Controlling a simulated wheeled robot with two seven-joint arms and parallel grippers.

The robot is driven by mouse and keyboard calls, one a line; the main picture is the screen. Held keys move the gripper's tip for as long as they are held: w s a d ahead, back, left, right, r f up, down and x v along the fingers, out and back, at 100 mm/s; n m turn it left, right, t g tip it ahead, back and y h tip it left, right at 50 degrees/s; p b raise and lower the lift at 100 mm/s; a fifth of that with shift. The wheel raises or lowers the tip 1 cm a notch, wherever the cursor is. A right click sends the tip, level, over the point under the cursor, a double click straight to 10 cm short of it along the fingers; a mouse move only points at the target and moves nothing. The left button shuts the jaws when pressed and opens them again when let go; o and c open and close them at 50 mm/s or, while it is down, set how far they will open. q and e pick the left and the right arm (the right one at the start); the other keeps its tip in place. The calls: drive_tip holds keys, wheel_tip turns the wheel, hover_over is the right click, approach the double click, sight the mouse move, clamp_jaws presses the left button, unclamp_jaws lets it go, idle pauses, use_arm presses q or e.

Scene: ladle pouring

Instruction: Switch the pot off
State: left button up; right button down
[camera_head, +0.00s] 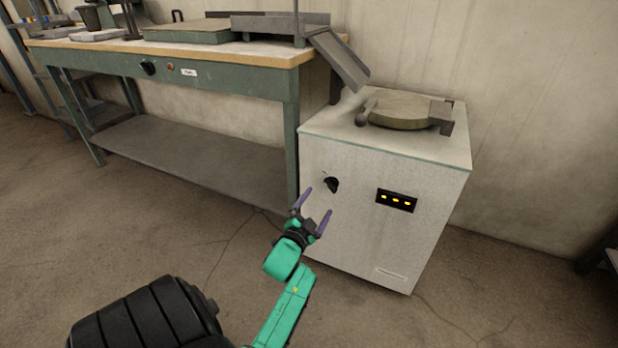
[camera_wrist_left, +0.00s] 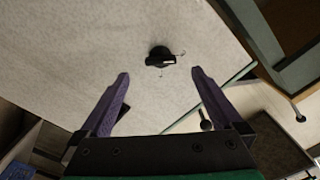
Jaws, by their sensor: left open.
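The pot is a white cabinet (camera_head: 345,235) with a round lid (camera_head: 398,110) on top. A black knob (camera_head: 331,185) sits on the left of its front face. A black display (camera_head: 396,201) with three lit orange marks is to the right of the knob. My left gripper (camera_head: 314,205) is open and empty, in front of the cabinet and just below the knob in the head view. In the left wrist view the knob (camera_wrist_left: 159,57) lies beyond the open fingertips (camera_wrist_left: 160,75), roughly centred between them and apart from them. My right gripper is not in view.
A green workbench (camera_head: 190,75) with a lower shelf (camera_head: 195,160) stands left of the cabinet. A sloped metal chute (camera_head: 340,60) reaches from the bench towards the lid. The concrete floor (camera_head: 180,225) in front is clear.

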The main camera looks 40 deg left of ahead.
use_arm(q)
drive_tip(key=p+v, duration=0.1)
drive_tip(key=v, duration=0.5)
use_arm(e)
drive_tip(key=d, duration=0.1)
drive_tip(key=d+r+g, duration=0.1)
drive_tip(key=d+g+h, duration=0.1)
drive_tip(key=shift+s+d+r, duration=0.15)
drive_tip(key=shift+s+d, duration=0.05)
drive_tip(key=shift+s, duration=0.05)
